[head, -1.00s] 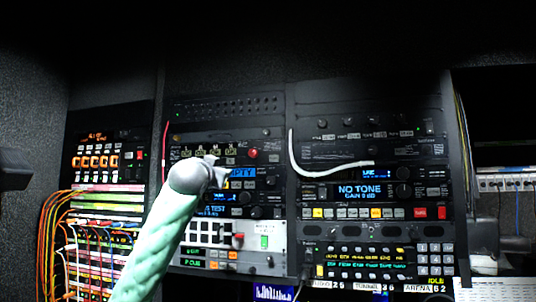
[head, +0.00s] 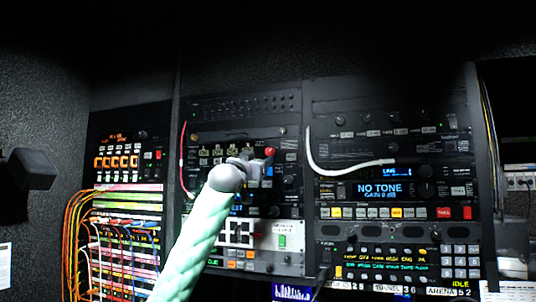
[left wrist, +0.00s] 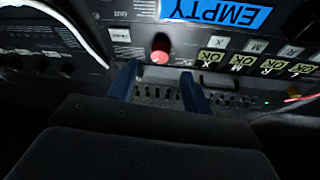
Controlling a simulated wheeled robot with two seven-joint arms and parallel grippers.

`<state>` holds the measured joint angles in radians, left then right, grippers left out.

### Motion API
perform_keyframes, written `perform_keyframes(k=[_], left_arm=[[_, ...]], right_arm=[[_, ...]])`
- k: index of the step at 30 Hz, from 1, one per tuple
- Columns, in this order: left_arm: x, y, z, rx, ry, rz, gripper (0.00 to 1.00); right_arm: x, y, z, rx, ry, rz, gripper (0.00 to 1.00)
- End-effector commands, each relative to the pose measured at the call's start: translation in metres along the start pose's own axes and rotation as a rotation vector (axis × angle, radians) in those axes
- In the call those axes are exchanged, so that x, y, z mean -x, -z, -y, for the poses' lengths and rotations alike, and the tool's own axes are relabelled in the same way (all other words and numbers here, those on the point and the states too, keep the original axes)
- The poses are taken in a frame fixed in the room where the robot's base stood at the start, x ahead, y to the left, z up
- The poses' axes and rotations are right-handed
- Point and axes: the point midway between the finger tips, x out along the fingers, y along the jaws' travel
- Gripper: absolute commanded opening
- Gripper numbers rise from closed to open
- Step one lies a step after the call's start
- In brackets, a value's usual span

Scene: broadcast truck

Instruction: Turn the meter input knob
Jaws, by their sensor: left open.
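My left arm reaches up in the head view, and its left gripper (head: 256,166) is in front of the middle rack's upper units. In the left wrist view the left gripper (left wrist: 158,84) shows two blue fingers apart, with nothing between them. A red round knob or button (left wrist: 160,48) stands on the panel just beyond the fingertips; it also shows in the head view (head: 269,151). A large dark knob (head: 426,171) sits beside the small "LINE" display (head: 388,172). The labels are too small to tell which knob is the meter input. My right gripper is out of view.
A blue "EMPTY" label (left wrist: 215,12) is near the red knob. A white cable (head: 316,155) hangs in front of the right rack, above the "NO TONE" display (head: 380,189). Orange cables (head: 72,225) bunch at the left patch bay. A dark object (head: 35,169) juts in at far left.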

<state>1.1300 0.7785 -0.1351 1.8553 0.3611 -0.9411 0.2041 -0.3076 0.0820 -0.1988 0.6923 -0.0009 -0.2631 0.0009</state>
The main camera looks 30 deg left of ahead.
Motion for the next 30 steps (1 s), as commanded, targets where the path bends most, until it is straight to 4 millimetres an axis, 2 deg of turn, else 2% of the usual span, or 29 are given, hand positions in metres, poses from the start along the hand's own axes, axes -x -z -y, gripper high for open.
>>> perform_keyframes(k=[5, 9, 15, 21, 30], left_arm=[[-0.019, 0.004, 0.001, 0.000, 0.000, 0.002, 0.50], [-0.040, 0.005, 0.002, 0.000, 0.001, 0.002, 0.50], [-0.061, 0.003, 0.001, 0.000, 0.000, 0.001, 0.50], [-0.069, 0.001, 0.000, -0.001, 0.001, 0.001, 0.50], [-0.070, 0.000, 0.000, -0.001, 0.001, 0.000, 0.48]], right_arm=[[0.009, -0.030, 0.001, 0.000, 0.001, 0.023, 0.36], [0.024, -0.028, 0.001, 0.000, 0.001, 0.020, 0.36], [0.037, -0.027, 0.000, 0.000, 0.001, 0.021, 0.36], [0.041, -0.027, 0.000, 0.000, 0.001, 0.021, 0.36], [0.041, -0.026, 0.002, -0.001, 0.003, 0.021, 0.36]])
